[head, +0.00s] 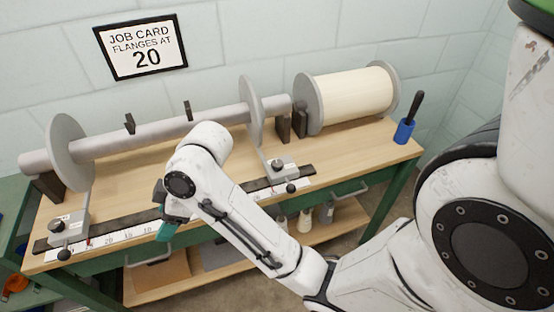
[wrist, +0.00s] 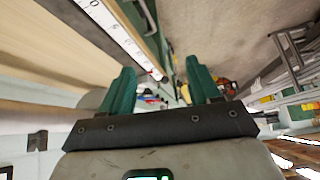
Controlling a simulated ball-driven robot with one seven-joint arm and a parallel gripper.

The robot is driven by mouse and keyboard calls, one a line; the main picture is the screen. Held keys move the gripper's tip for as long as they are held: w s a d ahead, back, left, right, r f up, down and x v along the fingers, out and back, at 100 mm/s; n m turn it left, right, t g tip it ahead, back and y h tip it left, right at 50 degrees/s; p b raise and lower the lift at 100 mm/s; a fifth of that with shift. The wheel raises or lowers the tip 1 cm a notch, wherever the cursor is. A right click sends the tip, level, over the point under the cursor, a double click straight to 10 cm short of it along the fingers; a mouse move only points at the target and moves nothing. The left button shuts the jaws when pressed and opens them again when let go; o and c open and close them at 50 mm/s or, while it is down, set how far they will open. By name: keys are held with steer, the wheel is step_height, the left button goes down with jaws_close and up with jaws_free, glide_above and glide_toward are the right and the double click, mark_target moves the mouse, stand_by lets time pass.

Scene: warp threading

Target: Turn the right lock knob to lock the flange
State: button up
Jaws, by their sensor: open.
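The right flange (head: 250,110) is a grey disc upright on the grey beam (head: 165,131). Its arm runs down to a light carriage block (head: 283,172) on the dark rail. A dark knob (head: 277,164) sits on top of that block and a black ball (head: 291,188) sits at its front; I cannot tell whether it is locked. My gripper (head: 166,230) is at the bench's front edge, left of and apart from the right carriage, partly hidden by my arm. In the wrist view my gripper (wrist: 160,88) has its teal fingers spread with nothing between them.
The left flange (head: 67,152) has a similar carriage (head: 70,228) with dark knobs. A white scale (head: 130,232) runs along the front edge. A cream spool (head: 347,98) and a blue cup (head: 404,131) stand at right. The job card (head: 141,46) reads flanges at 20.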

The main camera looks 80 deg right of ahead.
steer(key=w+d+r+n, duration=0.2)
steer(key=d+r, duration=0.3)
steer(key=d, duration=0.1)
steer(key=n+g+h, duration=0.3)
steer(key=n+g, duration=0.3)
glide_above(277, 163)
step_height(277, 163, down, 10)
steer(key=shift+f+b, duration=0.1)
steer(key=shift+b, duration=1.15)
steer(key=shift+c, duration=0.3)
steer(key=c, duration=1)
